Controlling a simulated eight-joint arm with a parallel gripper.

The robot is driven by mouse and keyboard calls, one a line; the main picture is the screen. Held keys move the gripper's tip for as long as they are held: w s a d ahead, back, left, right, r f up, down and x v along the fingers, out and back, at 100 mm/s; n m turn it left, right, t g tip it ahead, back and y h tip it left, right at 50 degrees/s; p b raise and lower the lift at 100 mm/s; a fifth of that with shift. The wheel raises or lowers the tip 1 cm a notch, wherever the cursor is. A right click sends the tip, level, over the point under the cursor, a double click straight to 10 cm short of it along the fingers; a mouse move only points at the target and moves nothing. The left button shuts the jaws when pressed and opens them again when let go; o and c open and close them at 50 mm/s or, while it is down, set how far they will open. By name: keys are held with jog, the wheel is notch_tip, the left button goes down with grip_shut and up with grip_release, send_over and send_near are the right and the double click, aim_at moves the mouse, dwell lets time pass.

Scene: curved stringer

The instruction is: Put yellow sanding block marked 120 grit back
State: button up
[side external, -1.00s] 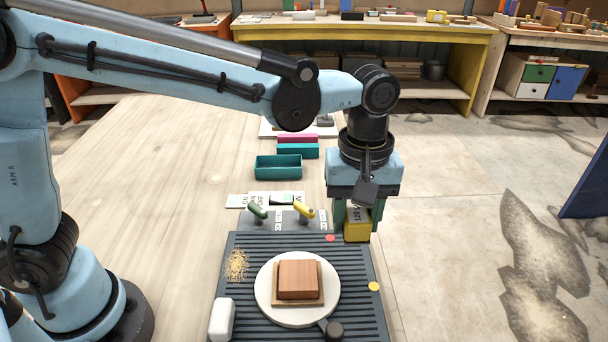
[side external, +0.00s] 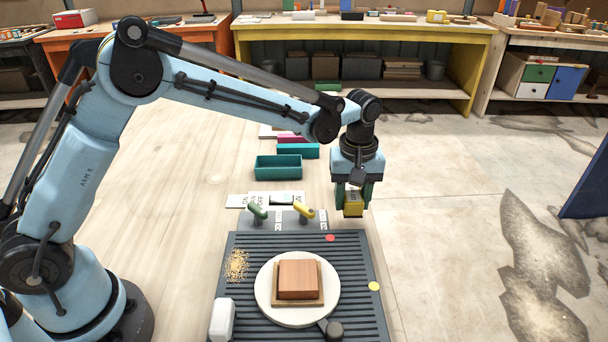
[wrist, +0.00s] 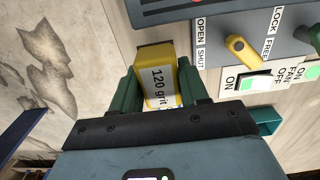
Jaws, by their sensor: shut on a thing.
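My gripper (side external: 353,195) is shut on the yellow sanding block (side external: 353,206) and holds it in the air, beyond the far right corner of the dark slatted bench panel. In the wrist view the yellow block (wrist: 158,76) sits between the green fingers of my gripper (wrist: 160,85). Its white label reads "120 grit". An open teal tray (side external: 278,168) stands on the wooden table to the left of my gripper. Whether this tray is the block's place cannot be told.
A slatted panel (side external: 243,290) carries a round white plate (side external: 270,310) with a wooden block (side external: 298,278). A green lever (side external: 257,212) and a yellow lever (side external: 304,210) stand at its far edge. A smaller teal tray and a pink item lie farther back. Bare floor is at right.

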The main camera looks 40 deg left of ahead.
aim_at(349, 222)
jog(key=shift+w+a+f, duration=0.15)
jog(key=shift+f, duration=2)
jog(key=shift+f, duration=0.25)
